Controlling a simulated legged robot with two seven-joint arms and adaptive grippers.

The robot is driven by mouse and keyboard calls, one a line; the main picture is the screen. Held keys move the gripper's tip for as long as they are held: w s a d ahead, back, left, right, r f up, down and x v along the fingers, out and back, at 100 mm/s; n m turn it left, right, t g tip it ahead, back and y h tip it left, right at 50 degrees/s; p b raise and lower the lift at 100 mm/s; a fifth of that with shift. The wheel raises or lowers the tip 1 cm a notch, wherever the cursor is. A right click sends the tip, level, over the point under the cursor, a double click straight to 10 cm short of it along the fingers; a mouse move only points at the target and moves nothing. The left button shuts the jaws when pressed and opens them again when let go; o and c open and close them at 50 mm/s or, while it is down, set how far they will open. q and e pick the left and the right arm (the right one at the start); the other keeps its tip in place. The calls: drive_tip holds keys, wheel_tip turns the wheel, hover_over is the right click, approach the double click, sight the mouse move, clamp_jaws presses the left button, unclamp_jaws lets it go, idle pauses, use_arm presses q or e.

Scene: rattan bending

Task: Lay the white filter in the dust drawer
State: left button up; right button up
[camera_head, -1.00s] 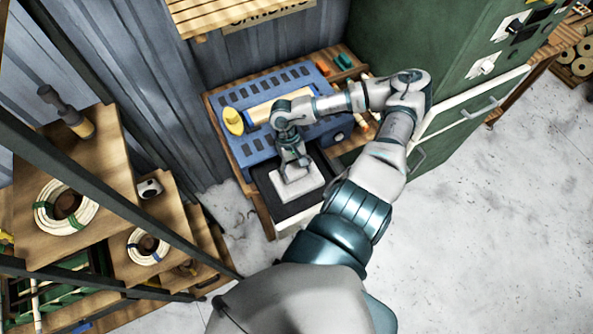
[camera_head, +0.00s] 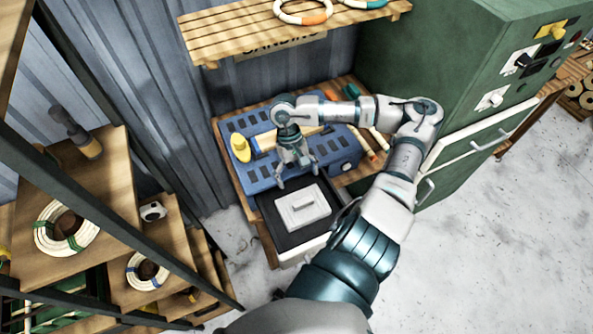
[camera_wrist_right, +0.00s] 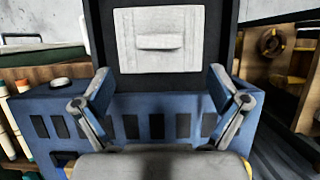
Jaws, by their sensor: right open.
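The white filter (camera_head: 302,207) lies flat inside the dark, open dust drawer (camera_head: 268,212), which extends from the front of the blue slotted box (camera_head: 262,177). In the right wrist view the filter (camera_wrist_right: 161,40) shows its raised grip bar, with dark drawer floor around it. My right gripper (camera_head: 297,181) is open and empty, above the blue box's front edge and behind the filter, apart from it. Its two spread fingers (camera_wrist_right: 161,88) show in the wrist view with nothing between them. My left gripper is not in view.
A green cabinet (camera_head: 440,80) stands at the right. A slatted shelf (camera_head: 290,30) hangs above. Wooden shelves with coiled rattan (camera_head: 67,228) stand at the left. Grey floor is clear at the right.

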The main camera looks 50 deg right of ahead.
drive_tip(key=v, duration=0.2)
drive_tip(key=shift+w+a+r, duration=0.15)
drive_tip(key=shift+r, duration=0.2)
drive_tip(key=shift+a, duration=0.1)
